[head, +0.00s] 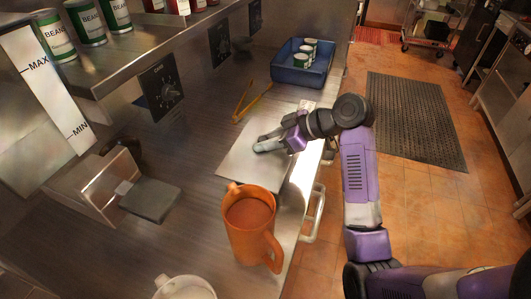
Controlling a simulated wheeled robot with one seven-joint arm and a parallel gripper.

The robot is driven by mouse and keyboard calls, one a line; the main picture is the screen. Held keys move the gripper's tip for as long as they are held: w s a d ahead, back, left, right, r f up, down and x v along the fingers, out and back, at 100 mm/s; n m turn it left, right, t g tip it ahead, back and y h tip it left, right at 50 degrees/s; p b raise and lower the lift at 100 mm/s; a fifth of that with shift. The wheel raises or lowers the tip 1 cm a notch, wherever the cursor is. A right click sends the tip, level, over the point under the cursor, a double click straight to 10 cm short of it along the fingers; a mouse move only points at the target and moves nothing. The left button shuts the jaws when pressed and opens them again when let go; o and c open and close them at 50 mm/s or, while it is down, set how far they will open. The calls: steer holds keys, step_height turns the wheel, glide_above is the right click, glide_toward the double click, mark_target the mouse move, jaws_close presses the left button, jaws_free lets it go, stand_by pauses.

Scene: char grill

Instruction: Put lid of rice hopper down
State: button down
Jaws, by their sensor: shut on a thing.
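The lid (245,167) is a flat, pale grey metal plate in the middle of the head view, at the right edge of the counter. My gripper (262,146) is over the middle of the plate and shut on it; my fingers hide the exact grip point. The plate looks level, and I cannot tell whether it rests on the counter or is held just above it. The rice hopper (45,90), with MAX and MIN marks on a white strip, is at the upper left. A metal outlet with a dark grey flap (150,199) sits below it.
An orange pitcher (250,225) stands close in front of the plate. A white container (185,288) is at the bottom edge. Yellow tongs (250,103) lie behind the plate, and a blue tray (300,72) with cans is further back. Bean cans (85,22) stand on the shelf.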

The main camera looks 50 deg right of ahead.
mark_target(273, 151)
steer(key=shift+f, duration=2.25)
steer(key=shift+f, duration=0.15)
steer(key=c, duration=1.2)
jaws_free()
steer(key=shift+o, duration=0.2)
steer(key=shift+s+r, duration=0.1)
steer(key=shift+r, duration=0.15)
steer(key=v, duration=1.1)
steer(key=shift+s+d+r, duration=0.15)
steer(key=shift+s+r, duration=0.05)
steer(key=shift+s, duration=0.1)
